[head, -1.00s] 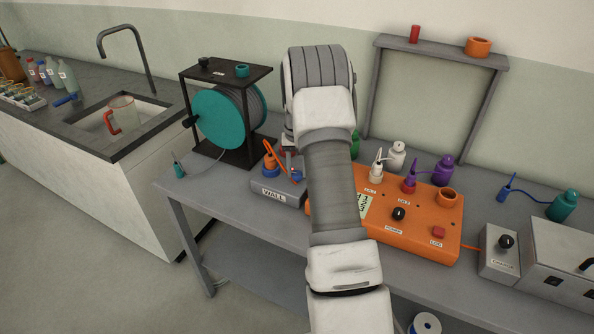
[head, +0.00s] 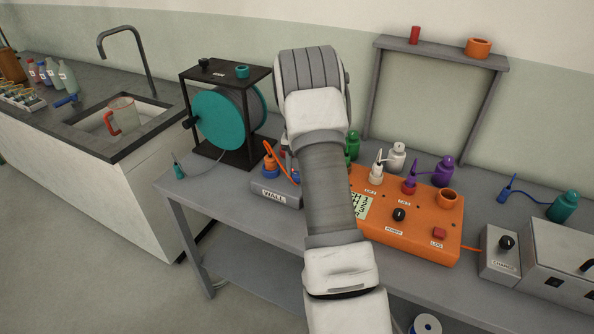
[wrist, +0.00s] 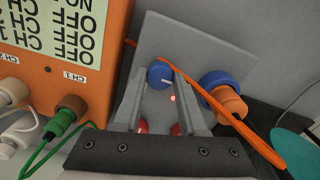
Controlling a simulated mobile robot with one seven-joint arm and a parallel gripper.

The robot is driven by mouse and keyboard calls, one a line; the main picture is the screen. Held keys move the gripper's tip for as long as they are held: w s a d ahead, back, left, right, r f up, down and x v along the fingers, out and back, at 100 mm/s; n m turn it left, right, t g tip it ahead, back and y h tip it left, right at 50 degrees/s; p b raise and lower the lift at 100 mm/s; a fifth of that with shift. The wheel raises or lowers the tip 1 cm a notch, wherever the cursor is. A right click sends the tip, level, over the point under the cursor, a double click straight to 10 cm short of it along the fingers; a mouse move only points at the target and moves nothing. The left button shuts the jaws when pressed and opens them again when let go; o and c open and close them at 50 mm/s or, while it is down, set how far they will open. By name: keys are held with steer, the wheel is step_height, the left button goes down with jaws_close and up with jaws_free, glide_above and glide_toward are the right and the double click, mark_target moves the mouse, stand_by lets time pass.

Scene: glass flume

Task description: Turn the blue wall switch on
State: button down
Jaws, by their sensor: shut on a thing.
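The blue wall switch (wrist: 160,72) is a round knob with a pale pointer line, on the grey box in the wrist view. My gripper (wrist: 162,78) has its two grey fingers on either side of the knob and is shut on it. A small red light (wrist: 173,98) glows beside the knob, between the fingers. In the head view the grey box labelled WALL (head: 275,193) stands on the bench, partly behind my arm.
An orange plug (wrist: 229,101) sits in a blue socket beside the switch, with its orange cable running close past the fingers. The orange control box (head: 425,230) stands just right of the WALL box. A teal cable reel (head: 225,118) stands behind left.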

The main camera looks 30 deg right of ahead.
steer(key=shift+c, duration=2.3)
jaws_free()
steer(key=shift+r, duration=0.1)
step_height(320, 180, up, 17)
steer(key=p, duration=0.1)
steer(key=shift+r, duration=0.15)
steer(key=s+a+r+n+t, duration=0.1)
steer(key=s+a+r+n, duration=0.1)
steer(key=s+a+r, duration=0.5)
steer(key=s+a+r+n+t, duration=0.2)
steer(key=s+a+r, duration=0.35)
steer(key=a, duration=0.45)
steer(key=s+a+f+n+t, duration=0.1)
steer(key=s+a, duration=0.3)
steer(key=s, duration=0.4)
steer(key=s+a+f+n+t, duration=0.1)
steer(key=s+a+n, duration=0.3)
steer(key=s, duration=0.5)
steer(key=shift+a+f+t, duration=0.3)
steer(key=shift+a+f, duration=0.45)
steer(key=shift+f, duration=0.1)
